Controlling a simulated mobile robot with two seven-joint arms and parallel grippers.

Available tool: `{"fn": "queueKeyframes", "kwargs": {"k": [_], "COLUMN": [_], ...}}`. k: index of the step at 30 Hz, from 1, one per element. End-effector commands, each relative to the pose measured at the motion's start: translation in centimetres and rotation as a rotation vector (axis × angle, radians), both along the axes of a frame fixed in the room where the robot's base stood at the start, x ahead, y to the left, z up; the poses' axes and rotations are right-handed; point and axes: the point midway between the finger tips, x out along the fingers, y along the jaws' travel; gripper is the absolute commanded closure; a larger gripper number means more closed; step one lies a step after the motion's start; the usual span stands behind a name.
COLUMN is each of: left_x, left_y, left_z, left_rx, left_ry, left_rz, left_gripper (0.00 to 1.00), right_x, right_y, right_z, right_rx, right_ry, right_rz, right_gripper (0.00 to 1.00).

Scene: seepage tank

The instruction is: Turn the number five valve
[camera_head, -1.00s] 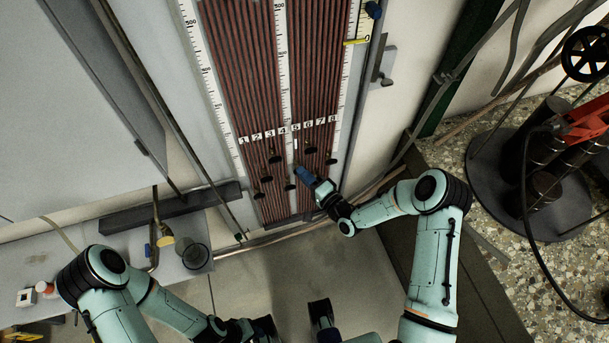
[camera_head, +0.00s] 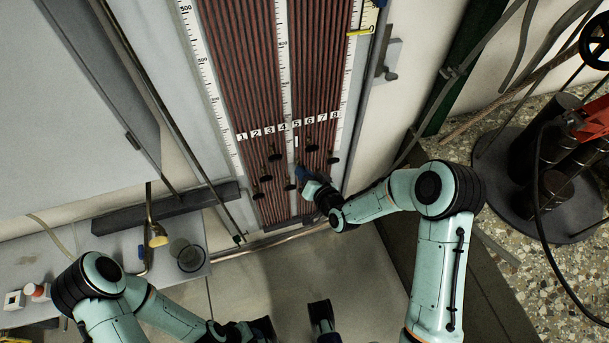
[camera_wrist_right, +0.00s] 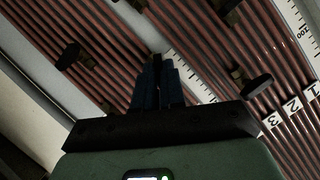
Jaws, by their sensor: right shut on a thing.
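The number five label (camera_head: 297,125) is in the numbered row on the tube panel, with a pale vertical tube end just below it. My right gripper (camera_head: 303,172) is below that label at the panel. In the right wrist view its dark blue fingers (camera_wrist_right: 157,64) are close together on a small dark piece, apparently the number five valve, which is mostly hidden by the fingers. The valve's exact handle angle cannot be told.
Other black valve handles stand close around: one to the upper right (camera_head: 309,147), one at the right (camera_head: 333,158), one at the lower left (camera_head: 289,185). A bench (camera_head: 120,250) with a glass beaker (camera_head: 190,257) is at left. The floor in front is clear.

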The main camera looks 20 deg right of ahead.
Motion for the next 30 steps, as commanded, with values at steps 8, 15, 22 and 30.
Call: {"fn": "queueKeyframes", "kwargs": {"k": [8, 15, 22, 30], "left_x": [0.5, 0.7, 0.7, 0.7], "left_y": [0.0, 0.0, 0.0, 0.0], "left_z": [-1.1, -1.4, -1.4, -1.4], "left_rx": [0.002, 0.003, 0.004, 0.004], "left_ry": [-0.017, -0.023, -0.024, -0.024], "left_rz": [0.003, 0.004, 0.005, 0.005], "left_gripper": [0.57, 0.57, 0.57, 0.57], "right_x": [0.0, 0.0, 0.0, 0.0], "right_y": [0.3, 0.5, 0.5, 0.6], "right_z": [0.1, 0.2, 0.3, 0.2], "right_rx": [-0.262, -0.467, -0.611, -0.701], "right_ry": [-0.012, -0.019, -0.024, -0.026], "right_rz": [0.0, 0.0, -0.001, -0.001], "right_gripper": [1.0, 1.0, 1.0, 1.0]}}
